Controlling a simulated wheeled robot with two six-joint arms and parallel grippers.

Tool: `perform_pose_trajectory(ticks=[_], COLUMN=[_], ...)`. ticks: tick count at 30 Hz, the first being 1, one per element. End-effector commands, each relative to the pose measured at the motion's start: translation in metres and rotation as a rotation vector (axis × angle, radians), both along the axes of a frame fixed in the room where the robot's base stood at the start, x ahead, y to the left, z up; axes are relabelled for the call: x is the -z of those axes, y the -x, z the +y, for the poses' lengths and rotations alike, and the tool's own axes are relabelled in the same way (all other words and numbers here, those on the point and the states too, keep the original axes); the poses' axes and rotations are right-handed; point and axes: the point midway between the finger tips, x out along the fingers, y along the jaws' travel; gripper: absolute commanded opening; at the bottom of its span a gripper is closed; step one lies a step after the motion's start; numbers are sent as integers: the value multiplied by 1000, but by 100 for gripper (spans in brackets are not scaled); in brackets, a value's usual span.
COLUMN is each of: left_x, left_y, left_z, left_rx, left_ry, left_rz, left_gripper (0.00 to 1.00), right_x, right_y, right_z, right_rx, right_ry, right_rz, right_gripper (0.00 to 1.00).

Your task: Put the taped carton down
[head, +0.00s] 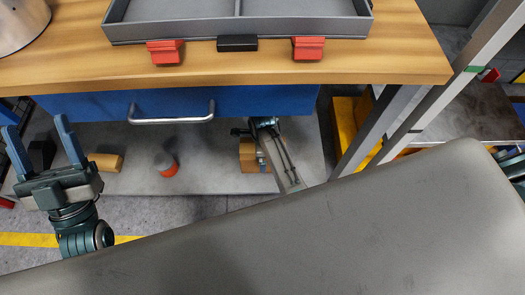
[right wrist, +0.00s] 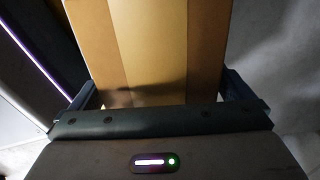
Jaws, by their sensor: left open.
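The taped carton (right wrist: 175,45) fills the upper middle of the right wrist view, brown with bands of different shade running along it. My right gripper (right wrist: 160,92) has one finger on each side of it and looks shut on it. What lies under the carton is hidden, and I cannot make the carton out in the head view. My left gripper (head: 37,123) is open and empty at the left of the head view, its fingers pointing up the picture, below the workbench edge.
A wooden workbench (head: 400,60) carries a grey tray (head: 240,30) with red clips. Below are a blue drawer (head: 80,104) with a metal handle and a lower shelf (head: 210,180) with a red-and-grey container (head: 167,165). A metal post (head: 430,95) stands at right.

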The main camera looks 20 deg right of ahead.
Motion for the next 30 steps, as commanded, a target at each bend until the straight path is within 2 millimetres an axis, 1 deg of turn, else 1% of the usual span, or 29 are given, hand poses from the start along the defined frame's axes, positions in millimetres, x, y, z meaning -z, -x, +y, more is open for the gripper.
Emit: perform_pose_trajectory(ticks=[4,7,8,11,14,18,21,26,30], left_x=[0,-1,1,14,31,59,81,117,147], left_y=[0,0,-2,-9,-17,-26,-29,-27,-20], left_z=[0,0,0,1,1,1,1,-1,-3], left_rx=[0,0,1,-1,-1,2,5,13,21], left_ry=[0,0,2,10,16,28,35,46,52], left_rz=[1,0,17,114,226,401,526,724,882], left_gripper=[62,62,62,62,62,62,62,62,62], right_x=[-1,-5,-7,-16,-28,-47,-60,-83,-101], right_y=[0,0,0,0,0,0,0,-1,-1], right_z=[0,0,0,1,1,1,0,0,0], right_rx=[0,0,0,0,0,-1,0,0,0], right_ry=[0,-1,-1,-1,-2,-2,-1,1,0], right_rz=[0,0,0,-1,-2,-2,-1,-2,-2], right_gripper=[100,100,100,100,100,100,100,100,100])
